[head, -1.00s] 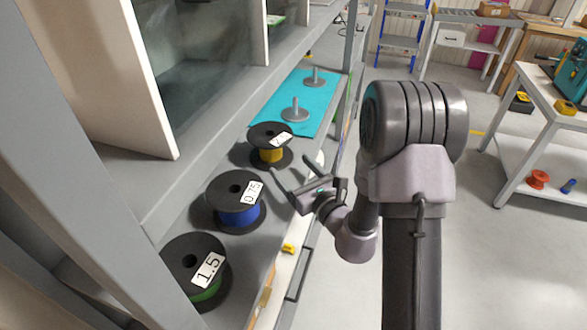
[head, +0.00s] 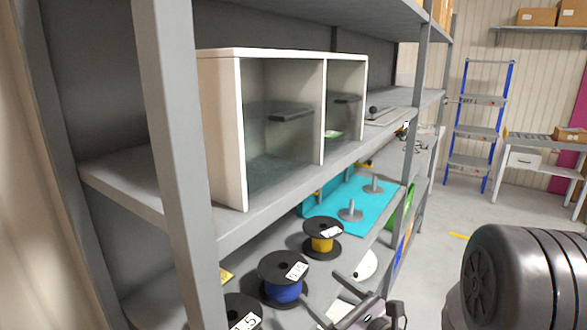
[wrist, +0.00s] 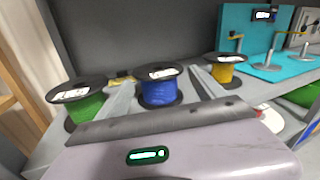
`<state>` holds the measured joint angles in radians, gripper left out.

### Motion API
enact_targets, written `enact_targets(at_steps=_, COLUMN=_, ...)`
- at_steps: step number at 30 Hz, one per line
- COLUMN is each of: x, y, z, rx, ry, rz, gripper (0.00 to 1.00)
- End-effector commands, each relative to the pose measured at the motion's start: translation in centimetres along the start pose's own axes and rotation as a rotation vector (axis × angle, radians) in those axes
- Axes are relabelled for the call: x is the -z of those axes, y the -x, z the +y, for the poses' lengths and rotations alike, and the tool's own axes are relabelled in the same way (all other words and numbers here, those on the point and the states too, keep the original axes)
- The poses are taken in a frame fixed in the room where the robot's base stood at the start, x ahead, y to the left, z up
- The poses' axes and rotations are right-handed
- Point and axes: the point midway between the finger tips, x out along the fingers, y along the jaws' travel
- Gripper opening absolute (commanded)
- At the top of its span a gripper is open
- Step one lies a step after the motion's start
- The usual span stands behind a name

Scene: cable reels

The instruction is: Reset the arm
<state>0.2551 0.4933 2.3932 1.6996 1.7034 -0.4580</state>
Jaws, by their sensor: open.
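My gripper (head: 320,288) is at the lower edge of the head view, in front of the shelf's reels. In the wrist view its two fingers (wrist: 161,78) are spread apart with nothing held. The blue reel (head: 283,291) stands straight ahead, seen between the fingers in the wrist view (wrist: 159,92). The yellow reel (head: 322,243) is beyond it, to the right in the wrist view (wrist: 222,72). The green reel (wrist: 86,108) is at the left in the wrist view; in the head view only its black top (head: 240,312) shows.
A turquoise mat (head: 378,213) with upright grey pegs (head: 351,211) lies farther along the same shelf. A white glass-fronted cabinet (head: 234,140) stands on the shelf above. A grey post (head: 180,150) rises close by.

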Motion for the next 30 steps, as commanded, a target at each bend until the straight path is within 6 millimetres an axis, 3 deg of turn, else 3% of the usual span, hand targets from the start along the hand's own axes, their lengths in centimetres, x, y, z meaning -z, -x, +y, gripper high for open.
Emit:
enact_targets(at_steps=4, x=-3.9, y=0.4, z=5.9, rx=-0.226, ry=0.132, rz=0.004, gripper=0.79)
enact_targets(at_steps=7, x=-6.2, y=2.1, z=11.3, rx=-0.431, ry=0.283, rz=0.03, gripper=0.79)
enact_targets(at_steps=10, x=-7.3, y=6.6, z=17.6, rx=-0.706, ry=0.57, rz=0.109, gripper=0.79)
enact_targets(at_steps=12, x=-6.5, y=11.7, z=20.4, rx=-0.903, ry=0.876, rz=0.22, gripper=0.79)
enact_targets(at_steps=14, x=-5.4, y=15.7, z=20.2, rx=-1.014, ry=1.153, rz=0.335, gripper=0.79)
enact_targets(at_steps=15, x=-5.0, y=17.8, z=19.1, rx=-1.055, ry=1.323, rz=0.41, gripper=0.79)
enact_targets(at_steps=18, x=-5.1, y=21.1, z=15.8, rx=-1.081, ry=1.655, rz=0.566, gripper=0.79)
enact_targets(at_steps=22, x=-6.0, y=22.8, z=13.3, rx=-1.068, ry=1.858, rz=0.669, gripper=0.79)
enact_targets(at_steps=30, x=-6.1, y=23.0, z=13.0, rx=-1.068, ry=1.879, rz=0.683, gripper=0.79)
